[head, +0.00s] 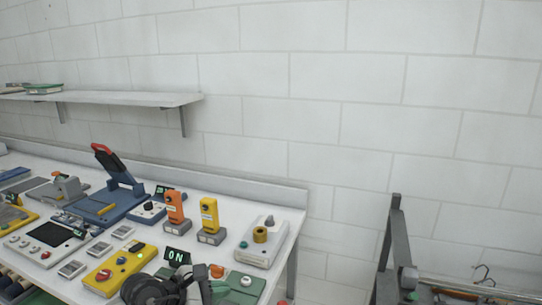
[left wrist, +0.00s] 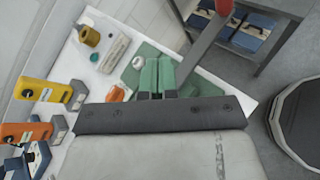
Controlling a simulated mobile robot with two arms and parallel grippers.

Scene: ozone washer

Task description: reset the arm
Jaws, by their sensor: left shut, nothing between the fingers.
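My left gripper (head: 203,284) is at the bottom of the head view, over the front right part of the white table (head: 270,270). In the left wrist view its green fingers (left wrist: 157,76) are together with nothing between them. Beyond the fingers is a green box (left wrist: 150,52) with a white knob (left wrist: 139,62). The box also shows in the head view (head: 243,292), to the right of the gripper. Whether the fingers touch it I cannot tell. An orange-red button (left wrist: 117,94) is to the left of the fingers. My right gripper is in neither view.
A yellow control box (head: 119,268), an ON display (head: 178,257), an orange device (head: 175,209), a yellow device (head: 209,216) and a white box with a yellow knob (head: 260,236) crowd the table. A shelf (head: 140,99) hangs above. A dark metal frame (head: 391,245) stands right.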

